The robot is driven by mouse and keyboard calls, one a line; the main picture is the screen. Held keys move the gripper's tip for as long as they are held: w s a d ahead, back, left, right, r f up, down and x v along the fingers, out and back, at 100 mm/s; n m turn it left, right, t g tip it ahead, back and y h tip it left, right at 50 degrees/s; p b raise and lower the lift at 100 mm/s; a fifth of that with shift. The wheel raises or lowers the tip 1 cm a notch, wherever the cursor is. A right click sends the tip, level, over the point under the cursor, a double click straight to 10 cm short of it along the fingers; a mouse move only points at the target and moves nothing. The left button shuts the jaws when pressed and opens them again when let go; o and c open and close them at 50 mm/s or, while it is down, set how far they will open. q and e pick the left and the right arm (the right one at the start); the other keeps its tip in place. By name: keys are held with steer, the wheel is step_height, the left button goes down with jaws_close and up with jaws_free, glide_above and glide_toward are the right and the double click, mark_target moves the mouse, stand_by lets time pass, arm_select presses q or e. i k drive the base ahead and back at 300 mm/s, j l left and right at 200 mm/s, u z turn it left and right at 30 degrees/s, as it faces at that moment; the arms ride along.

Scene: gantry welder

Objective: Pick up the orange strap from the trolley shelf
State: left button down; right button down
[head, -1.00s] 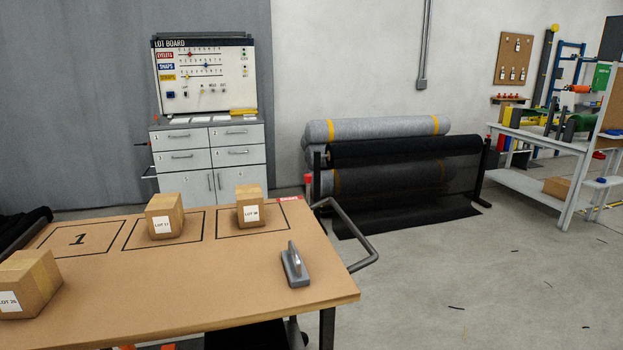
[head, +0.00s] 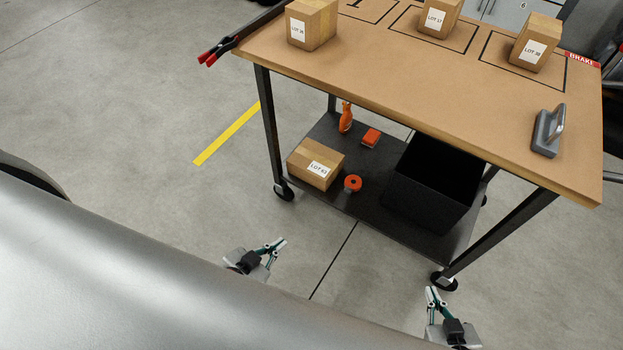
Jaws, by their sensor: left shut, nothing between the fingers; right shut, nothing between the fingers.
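The trolley's dark lower shelf (head: 328,196) shows in the head view. It holds several orange things: an upright slim one (head: 346,117) at the back, a small red-orange block (head: 371,138) beside it, and a round coil-like one (head: 353,184) near the front edge. I cannot tell for certain which is the strap; none is clearly hidden. My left gripper (head: 279,245) is shut and empty, in front of the shelf and apart from it. My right gripper (head: 433,292) is shut and empty, near the trolley's front right wheel in the picture.
A carton marked LOT 63 (head: 315,164) stands left on the shelf, a black bin (head: 431,187) right. The brown tabletop (head: 420,85) overhangs the shelf and carries cartons and a grey handled block (head: 548,132). Red-tipped clamps (head: 218,52) jut out left. Trolley legs frame the front opening.

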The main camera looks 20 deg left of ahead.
mark_target(352, 183)
steer(key=u, duration=0.2)
steer(key=i+l+z, duration=0.15)
steer(key=l, duration=0.25)
steer(key=i+l+z, duration=0.2)
steer(key=l, duration=0.15)
steer(key=l+z, duration=0.15)
steer(key=l, duration=0.25)
steer(key=i, duration=0.05)
